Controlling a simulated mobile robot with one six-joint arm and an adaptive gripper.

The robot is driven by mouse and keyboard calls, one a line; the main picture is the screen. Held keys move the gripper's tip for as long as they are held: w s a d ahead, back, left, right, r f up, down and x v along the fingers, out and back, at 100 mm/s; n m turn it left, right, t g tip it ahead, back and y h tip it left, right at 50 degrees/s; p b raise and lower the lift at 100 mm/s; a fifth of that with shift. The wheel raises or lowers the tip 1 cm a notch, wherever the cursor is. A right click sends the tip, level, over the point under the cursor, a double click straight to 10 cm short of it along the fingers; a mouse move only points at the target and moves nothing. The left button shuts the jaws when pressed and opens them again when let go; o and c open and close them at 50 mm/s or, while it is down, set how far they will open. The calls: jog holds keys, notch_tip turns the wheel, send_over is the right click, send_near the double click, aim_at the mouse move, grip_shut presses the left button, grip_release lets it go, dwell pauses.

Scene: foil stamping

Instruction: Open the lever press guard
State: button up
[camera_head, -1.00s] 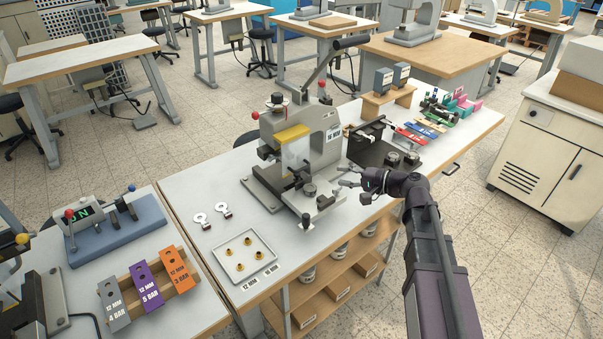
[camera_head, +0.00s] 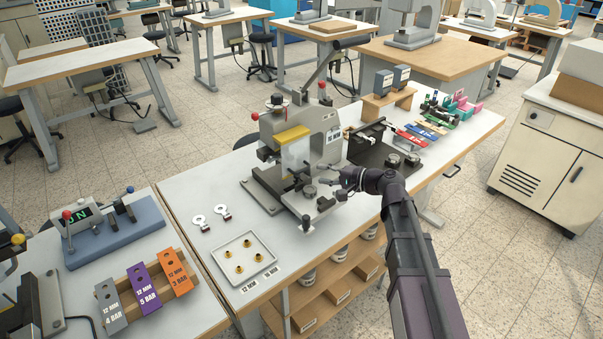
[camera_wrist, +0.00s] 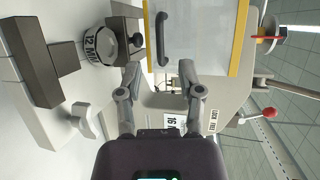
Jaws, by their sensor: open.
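The grey lever press (camera_head: 322,130) stands on the near table. Its guard (camera_head: 293,156) is a clear panel under a yellow top piece, and it hangs down over the front of the press. In the wrist view the guard (camera_wrist: 205,38) has yellow edging and a dark bar handle (camera_wrist: 162,40). My gripper (camera_head: 325,185) is beside the lower right front of the press. In the wrist view my gripper (camera_wrist: 160,76) is open and empty. The handle lies just beyond the fingertips, apart from them, roughly in line with the gap.
The press base holds a round "12 MM" part (camera_wrist: 97,46). The press lever (camera_head: 325,65) rises behind. A black fixture (camera_head: 372,145) stands right of the press. A tray of brass pieces (camera_head: 244,256) and two metal tags (camera_head: 210,216) lie left on the table.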

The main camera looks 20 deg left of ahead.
aim_at(301, 171)
jog(key=b+x, duration=0.1)
jog(key=x, duration=0.6)
jog(key=shift+a, duration=0.25)
grip_shut()
